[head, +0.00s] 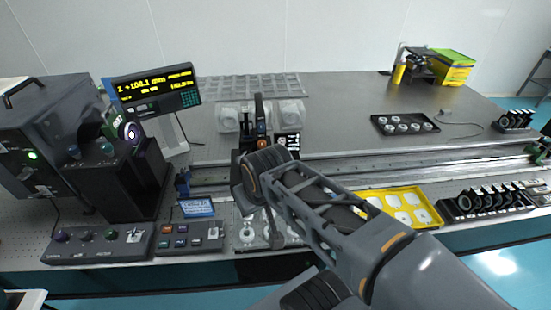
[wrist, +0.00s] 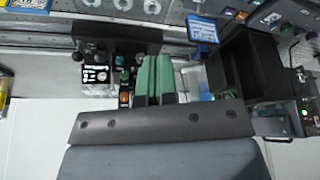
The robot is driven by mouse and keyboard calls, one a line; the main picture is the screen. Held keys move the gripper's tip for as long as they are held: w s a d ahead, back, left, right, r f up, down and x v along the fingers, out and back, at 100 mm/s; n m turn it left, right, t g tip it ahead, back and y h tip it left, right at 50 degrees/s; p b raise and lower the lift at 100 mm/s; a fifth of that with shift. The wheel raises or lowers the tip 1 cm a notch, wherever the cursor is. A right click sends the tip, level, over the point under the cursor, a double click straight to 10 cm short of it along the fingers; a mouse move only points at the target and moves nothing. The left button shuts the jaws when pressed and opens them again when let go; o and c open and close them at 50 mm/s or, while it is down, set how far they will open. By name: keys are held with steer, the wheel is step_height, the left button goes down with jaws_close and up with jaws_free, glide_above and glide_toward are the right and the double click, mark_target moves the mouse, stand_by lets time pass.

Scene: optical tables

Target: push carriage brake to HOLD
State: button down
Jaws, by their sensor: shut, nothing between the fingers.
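The carriage (wrist: 125,42) is a dark block on the rail. It carries a small black panel with white markings (wrist: 95,74), an orange-lit element (wrist: 125,97) and dark knobs. In the head view the carriage's marked panel (head: 288,141) shows beside my arm, which hides much of the carriage. The brake lever and its position cannot be told for certain. My gripper (wrist: 154,62) has green finger pads, is shut and empty, and lies close beside the carriage fittings in the wrist view. Contact cannot be told.
The rail (head: 350,162) runs across the table. A display (head: 155,90) and black instrument boxes (head: 135,180) stand left. Control boxes (head: 100,243) line the front. A yellow tray (head: 430,222) and lens mounts (head: 485,202) lie right.

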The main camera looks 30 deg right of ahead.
steer(key=w+d+f+n+h+b, duration=0.1)
steer(key=w+d+f+n+b, duration=0.1)
steer(key=w+d+n, duration=0.3)
steer(key=w+d+f+n+g+h+b, duration=0.1)
steer(key=w+d+f+n, duration=0.3)
steer(key=d, duration=0.7)
steer(key=w+n+b, duration=0.1)
steer(key=w+n, duration=0.1)
steer(key=w, duration=0.1)
steer(key=shift+w+b, duration=0.25)
steer(key=shift+b, duration=0.1)
steer(key=w+d+f+p, duration=0.1)
steer(key=w+d+f, duration=0.3)
steer(key=f, duration=0.5)
steer(key=shift+w+f, duration=0.3)
steer(key=shift+w, duration=0.75)
steer(key=shift+d, duration=0.1)
